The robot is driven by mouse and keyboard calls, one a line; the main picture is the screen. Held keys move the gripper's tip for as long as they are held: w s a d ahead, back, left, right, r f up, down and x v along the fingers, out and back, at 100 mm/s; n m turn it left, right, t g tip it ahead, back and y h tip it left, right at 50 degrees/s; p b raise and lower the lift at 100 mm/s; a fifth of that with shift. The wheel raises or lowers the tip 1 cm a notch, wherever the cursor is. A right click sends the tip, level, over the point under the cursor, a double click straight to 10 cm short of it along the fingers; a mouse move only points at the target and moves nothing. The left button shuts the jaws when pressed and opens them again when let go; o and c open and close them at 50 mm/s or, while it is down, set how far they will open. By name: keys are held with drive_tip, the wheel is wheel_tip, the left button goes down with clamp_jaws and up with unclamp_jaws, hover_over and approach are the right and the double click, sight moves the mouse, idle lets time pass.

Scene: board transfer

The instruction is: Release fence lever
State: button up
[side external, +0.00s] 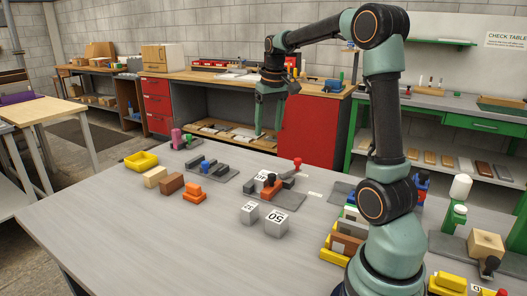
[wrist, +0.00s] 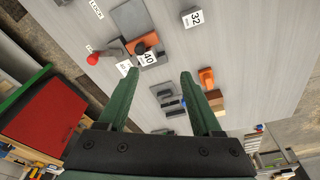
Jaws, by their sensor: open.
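The fence lever shows as a dark arm with a red knob (side external: 297,162) on a fixture with a grey plate (side external: 290,201). In the wrist view the red knob (wrist: 93,59) is left of my fingers. The fixture also holds an orange block (side external: 271,190) and a block labelled 40 (side external: 261,178); a black knob (wrist: 140,48) shows there in the wrist view. My gripper (side external: 268,131) has green fingers pointing down, above and behind the fixture, apart from the lever. In the wrist view my gripper (wrist: 160,74) is open, with nothing between its fingers.
Blocks labelled 50 (side external: 276,220) and 32 (side external: 249,212) stand in front of the fixture. A second grey fixture (side external: 207,170), brown and orange blocks (side external: 194,192) and a yellow tray (side external: 141,160) are to the left. The table's front left (side external: 140,235) is clear.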

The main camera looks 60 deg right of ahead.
drive_tip(key=shift+a+r, duration=0.2)
drive_tip(key=shift+a, duration=0.7)
drive_tip(key=s+a+f+n+t, duration=0.1)
drive_tip(key=s+a+n+t, duration=0.1)
drive_tip(key=a, duration=0.9)
drive_tip(key=s+a+n+t+y, duration=0.1)
drive_tip(key=s+a+n+t, duration=0.1)
drive_tip(key=s+a, duration=0.4)
drive_tip(key=a+n, duration=0.1)
drive_tip(key=a, duration=0.4)
drive_tip(key=shift+s+f+n, duration=0.3)
drive_tip(key=shift+f+n, duration=0.05)
drive_tip(key=shift+n, duration=0.05)
